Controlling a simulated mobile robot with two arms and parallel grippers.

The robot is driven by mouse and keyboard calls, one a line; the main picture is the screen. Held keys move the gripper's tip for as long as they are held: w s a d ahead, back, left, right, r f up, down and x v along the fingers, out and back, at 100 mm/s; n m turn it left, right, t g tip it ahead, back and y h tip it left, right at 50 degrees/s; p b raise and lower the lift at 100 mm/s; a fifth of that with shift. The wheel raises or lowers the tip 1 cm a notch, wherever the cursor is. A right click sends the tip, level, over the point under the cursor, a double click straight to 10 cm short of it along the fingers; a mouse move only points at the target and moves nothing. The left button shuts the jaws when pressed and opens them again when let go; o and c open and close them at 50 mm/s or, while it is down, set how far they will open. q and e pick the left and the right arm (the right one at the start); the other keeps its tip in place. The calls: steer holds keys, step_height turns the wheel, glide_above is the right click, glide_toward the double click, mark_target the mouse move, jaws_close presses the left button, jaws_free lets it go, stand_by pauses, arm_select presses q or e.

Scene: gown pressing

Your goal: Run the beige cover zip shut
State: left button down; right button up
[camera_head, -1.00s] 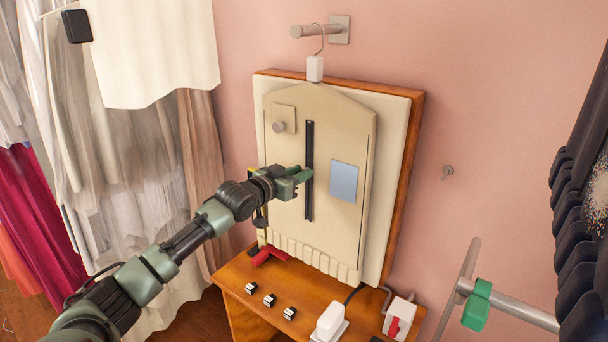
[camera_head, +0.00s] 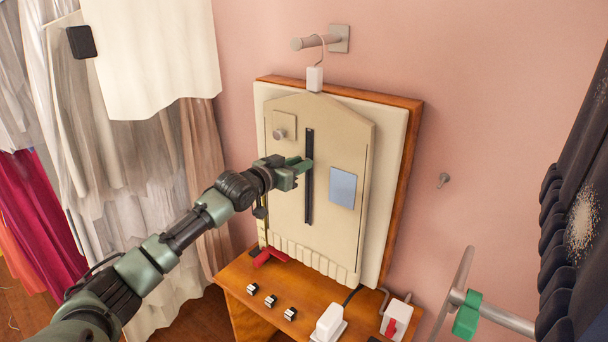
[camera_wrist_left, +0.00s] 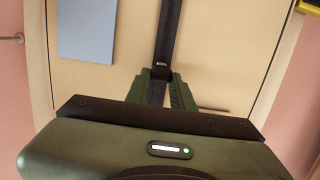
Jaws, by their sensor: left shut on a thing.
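The beige cover (camera_head: 350,125) hangs upright on a hanger against a padded board. Its dark zip (camera_head: 309,205) runs vertically down the middle of the front. My left gripper (camera_head: 304,166) is at the zip, in its upper half, and is shut on the zip slider. In the left wrist view, the gripper's green fingers (camera_wrist_left: 160,90) close around the slider (camera_wrist_left: 161,72), with the dark zip strip (camera_wrist_left: 171,30) running away from it. The fingers hide part of the slider. My right gripper is not in view.
A blue patch (camera_head: 342,187) lies right of the zip, and a square plate with a knob (camera_head: 280,134) is at upper left. A wooden table (camera_head: 243,279) below holds small black-and-white blocks and white devices. Curtains hang left; dark fabric hangs right.

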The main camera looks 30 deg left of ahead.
arm_select(q)
steer(key=shift+r+p, duration=1.35)
steer(key=shift+r, duration=0.85)
step_height(320, 180, up, 2)
steer(key=shift+r+p, duration=0.1)
steer(key=shift+p, duration=0.95)
step_height(320, 180, up, 2)
steer(key=shift+p, duration=0.55)
steer(key=c, duration=1.1)
jaws_free()
steer(key=shift+s+f, duration=0.1)
steer(key=shift+f, duration=0.1)
